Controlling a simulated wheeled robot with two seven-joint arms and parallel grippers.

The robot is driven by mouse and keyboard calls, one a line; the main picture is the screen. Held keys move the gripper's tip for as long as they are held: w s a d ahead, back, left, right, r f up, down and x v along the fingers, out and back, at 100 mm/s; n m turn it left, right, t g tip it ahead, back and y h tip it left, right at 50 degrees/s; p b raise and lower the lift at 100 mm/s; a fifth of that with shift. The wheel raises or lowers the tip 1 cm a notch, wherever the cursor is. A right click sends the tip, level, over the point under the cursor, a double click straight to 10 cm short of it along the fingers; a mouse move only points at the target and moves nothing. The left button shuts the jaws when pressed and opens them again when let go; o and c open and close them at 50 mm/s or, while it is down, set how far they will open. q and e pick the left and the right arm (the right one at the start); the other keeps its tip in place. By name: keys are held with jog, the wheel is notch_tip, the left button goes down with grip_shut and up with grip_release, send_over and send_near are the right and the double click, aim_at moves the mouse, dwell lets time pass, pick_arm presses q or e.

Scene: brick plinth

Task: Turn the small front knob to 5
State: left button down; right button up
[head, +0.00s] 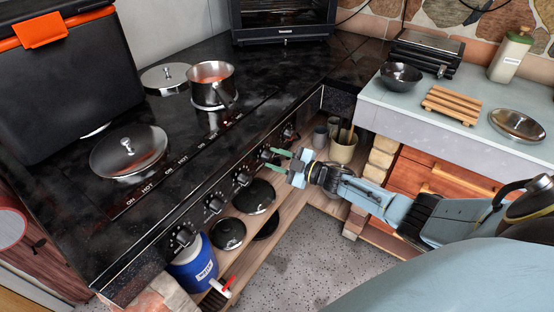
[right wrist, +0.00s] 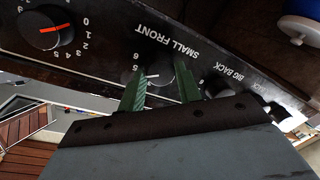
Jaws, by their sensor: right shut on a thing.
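The black small front knob (right wrist: 160,70) sits on the stove's front panel under the upside-down words SMALL FRONT in the right wrist view. My right gripper (right wrist: 160,88) is shut on it, with one green finger on each side. A white mark on the knob points left, toward small digits that look like 5 and 6, partly beside the left finger. I cannot tell exactly which digit it meets. In the head view my right gripper (head: 278,159) reaches the panel from the right and hides most of the knob. My left gripper is not in view.
Other knobs (head: 242,179) line the panel; one with a red pointer (right wrist: 48,30) shows in the wrist view. A saucepan (head: 212,85) and a lidded pan (head: 128,152) stand on the hob. Lids (head: 256,197) and a blue container (head: 194,264) are on the shelf below.

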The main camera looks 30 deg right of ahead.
jog(key=o, duration=1)
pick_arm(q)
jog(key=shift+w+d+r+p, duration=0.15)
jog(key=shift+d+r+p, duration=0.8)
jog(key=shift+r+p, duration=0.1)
pick_arm(e)
jog(key=v, duration=1.3)
jog(key=shift+s, duration=0.15)
jog(key=shift+d, duration=0.1)
